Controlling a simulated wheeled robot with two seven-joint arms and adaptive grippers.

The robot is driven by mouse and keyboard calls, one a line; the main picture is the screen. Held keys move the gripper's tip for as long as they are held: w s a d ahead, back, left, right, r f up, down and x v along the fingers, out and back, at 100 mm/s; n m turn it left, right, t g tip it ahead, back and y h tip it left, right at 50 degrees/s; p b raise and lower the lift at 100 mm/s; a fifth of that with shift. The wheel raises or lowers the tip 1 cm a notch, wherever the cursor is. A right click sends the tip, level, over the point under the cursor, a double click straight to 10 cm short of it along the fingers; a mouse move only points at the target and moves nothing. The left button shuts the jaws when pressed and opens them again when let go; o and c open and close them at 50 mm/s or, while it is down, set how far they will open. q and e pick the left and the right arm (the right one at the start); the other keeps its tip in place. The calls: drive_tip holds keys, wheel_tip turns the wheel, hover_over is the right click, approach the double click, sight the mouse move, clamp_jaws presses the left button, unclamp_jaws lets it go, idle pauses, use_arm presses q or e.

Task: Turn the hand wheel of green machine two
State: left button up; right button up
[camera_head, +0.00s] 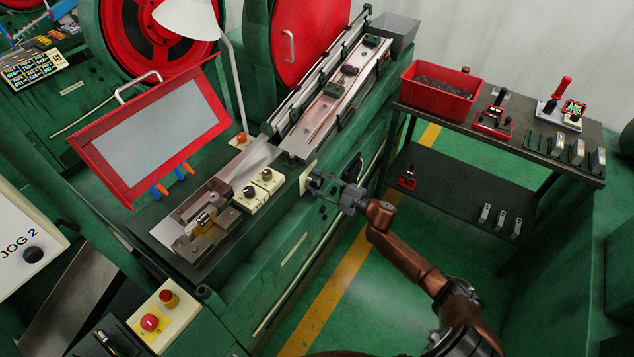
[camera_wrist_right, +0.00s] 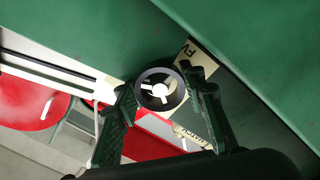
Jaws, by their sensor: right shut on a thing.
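My right gripper (camera_head: 318,185) reaches in to the front side of the green machine (camera_head: 290,232), near a small beige plate (camera_head: 306,178). In the right wrist view, the hand wheel (camera_wrist_right: 143,83), a small dark ring with a pale spoked middle, sits between the two fingers of my right gripper (camera_wrist_right: 160,92). The fingers are shut on its rim from both sides. In the head view the fingers largely hide the wheel. A lettered plate (camera_wrist_right: 198,58) lies just behind the wheel in the wrist view. My left gripper is not in view.
A dark side table (camera_head: 535,160) with a red bin (camera_head: 440,88) stands to the right of my arm. A red-framed panel (camera_head: 140,130) and a control box (camera_head: 265,180) are on the machine's top. The green floor with a yellow stripe (camera_head: 330,300) is clear.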

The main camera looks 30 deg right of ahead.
drive_tip(key=shift+n, duration=0.4)
drive_tip(key=o, duration=1.2)
drive_tip(key=shift+s, duration=0.1)
drive_tip(key=shift+s+d, duration=0.15)
drive_tip(key=shift+s, duration=0.05)
drive_tip(key=v, duration=1.1)
drive_tip(key=shift+s, duration=0.2)
drive_tip(key=shift+f, duration=0.15)
